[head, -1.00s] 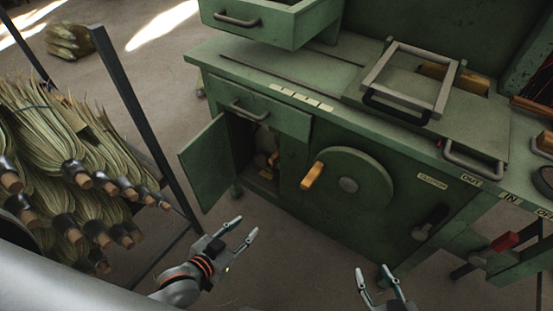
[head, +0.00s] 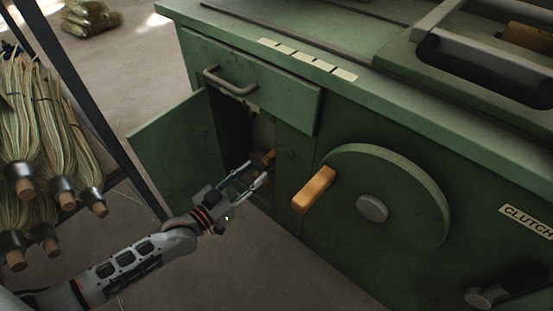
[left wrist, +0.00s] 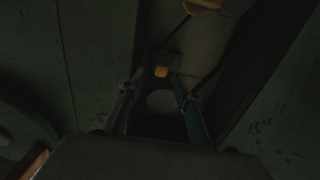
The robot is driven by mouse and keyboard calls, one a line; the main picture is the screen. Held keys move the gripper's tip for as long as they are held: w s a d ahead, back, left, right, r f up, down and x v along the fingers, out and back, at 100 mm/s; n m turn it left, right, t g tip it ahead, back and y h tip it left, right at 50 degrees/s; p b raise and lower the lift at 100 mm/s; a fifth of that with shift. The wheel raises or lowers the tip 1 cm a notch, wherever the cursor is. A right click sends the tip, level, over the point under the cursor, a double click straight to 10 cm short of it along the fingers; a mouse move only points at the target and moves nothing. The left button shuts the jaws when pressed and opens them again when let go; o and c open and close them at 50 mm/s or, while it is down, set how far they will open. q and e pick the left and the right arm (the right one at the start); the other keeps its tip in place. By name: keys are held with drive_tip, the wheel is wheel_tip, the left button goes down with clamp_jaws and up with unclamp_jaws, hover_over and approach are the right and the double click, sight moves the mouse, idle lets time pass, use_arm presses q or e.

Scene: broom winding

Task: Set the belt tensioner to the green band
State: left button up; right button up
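An open cabinet in the green machine holds a small wooden-coloured part (head: 268,156), possibly the belt tensioner's handle. My left gripper (head: 257,171) is at the cabinet's opening, just in front of that part, with its fingers apart and nothing seen between them. In the dark left wrist view, my left gripper's fingers (left wrist: 160,92) stand apart, pointing at a small orange-brown knob (left wrist: 162,71) beyond the tips. Another wooden piece (left wrist: 203,4) shows at the top edge. I cannot make out a green band. My right gripper is out of view.
The cabinet door (head: 172,155) stands open left of my gripper. A drawer (head: 250,85) sits above the opening. A green wheel (head: 400,190) with a wooden handle (head: 314,190) projects to the right. A broom rack post (head: 95,115) stands left.

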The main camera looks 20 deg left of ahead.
sight(264, 163)
use_arm(q)
drive_tip(key=shift+w, duration=0.6)
drive_tip(key=b+x, duration=0.1)
drive_tip(key=x, duration=0.4)
drive_tip(key=shift+w+d+b, duration=0.15)
drive_tip(key=shift+w+b, duration=0.1)
drive_tip(key=shift+b, duration=0.1)
drive_tip(key=shift+w+d+r, duration=0.1)
drive_tip(key=shift+w+d, duration=0.15)
drive_tip(key=shift+w, duration=0.4)
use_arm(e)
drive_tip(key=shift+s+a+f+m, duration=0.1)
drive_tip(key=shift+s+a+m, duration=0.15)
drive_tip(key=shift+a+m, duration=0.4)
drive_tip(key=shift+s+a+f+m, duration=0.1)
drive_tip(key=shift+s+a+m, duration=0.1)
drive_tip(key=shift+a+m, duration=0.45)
use_arm(q)
clamp_jaws()
